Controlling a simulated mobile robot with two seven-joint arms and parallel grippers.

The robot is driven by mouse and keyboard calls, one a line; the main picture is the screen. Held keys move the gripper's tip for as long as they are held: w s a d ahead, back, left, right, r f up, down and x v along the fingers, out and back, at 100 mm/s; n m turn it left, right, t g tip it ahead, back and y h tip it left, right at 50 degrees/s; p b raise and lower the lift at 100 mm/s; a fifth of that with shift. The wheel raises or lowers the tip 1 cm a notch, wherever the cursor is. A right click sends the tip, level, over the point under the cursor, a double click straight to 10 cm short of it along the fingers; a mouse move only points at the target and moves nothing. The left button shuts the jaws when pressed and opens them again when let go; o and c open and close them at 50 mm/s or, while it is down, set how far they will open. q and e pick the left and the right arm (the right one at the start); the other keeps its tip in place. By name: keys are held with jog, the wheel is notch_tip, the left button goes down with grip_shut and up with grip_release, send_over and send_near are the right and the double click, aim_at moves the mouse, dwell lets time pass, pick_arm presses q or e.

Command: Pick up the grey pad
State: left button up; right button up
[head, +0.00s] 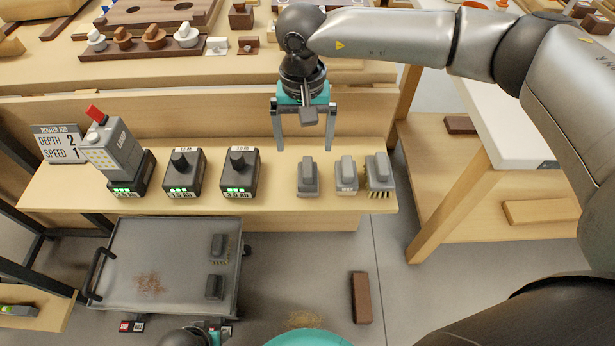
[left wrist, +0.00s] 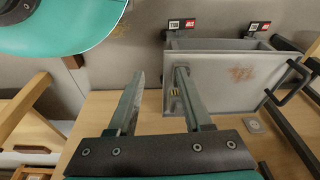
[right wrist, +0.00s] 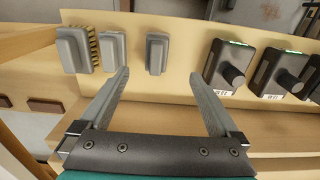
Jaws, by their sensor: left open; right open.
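Three grey blocks sit in a row at the right of the shelf: a plain grey pad (head: 308,177), a lighter grey pad (head: 346,174) with a pale base, and a grey brush with yellow bristles (head: 380,174). I cannot tell which pad the task names. My right gripper (head: 304,148) is open and empty, pointing down just behind the plain pad. In the right wrist view that plain pad (right wrist: 157,53) lies ahead between the open fingers, apart from them. My left gripper (left wrist: 160,75) is open and empty above the grey cart; only its top shows at the head view's bottom edge.
Black battery packs (head: 184,174) stand left of the pads on the wooden shelf (head: 275,200). The grey cart (head: 150,245) below holds another bristled brush (head: 219,247) and a dark grey block (head: 214,287). A brown block (head: 361,297) lies on the floor.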

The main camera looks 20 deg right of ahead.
aim_at(308, 166)
notch_tip(308, 166, down, 6)
jog(key=shift+r+b, duration=0.15)
jog(key=shift+b, duration=0.7)
jog(key=shift+f, duration=0.65)
jog(key=shift+w+d+f+b, duration=0.1)
jog(key=shift+d+f+b, duration=0.15)
jog(key=shift+f+b, duration=0.65)
jog(key=shift+w+d+f+b, duration=0.15)
jog(key=shift+f+b, duration=0.3)
jog(key=shift+f, duration=0.8)
pick_arm(q)
jog(key=w+r+t, duration=0.1)
jog(key=w+r, duration=0.3)
jog(key=r, duration=0.6)
jog(key=shift+d+t, duration=0.3)
jog(key=shift+t, duration=0.1)
pick_arm(e)
jog(key=shift+f, duration=0.55)
jog(key=shift+c, duration=0.4)
jog(key=c, duration=1.4)
pick_arm(q)
jog(key=shift+s, duration=0.1)
pick_arm(e)
jog(key=shift+c, duration=0.2)
jog(key=shift+r, duration=0.1)
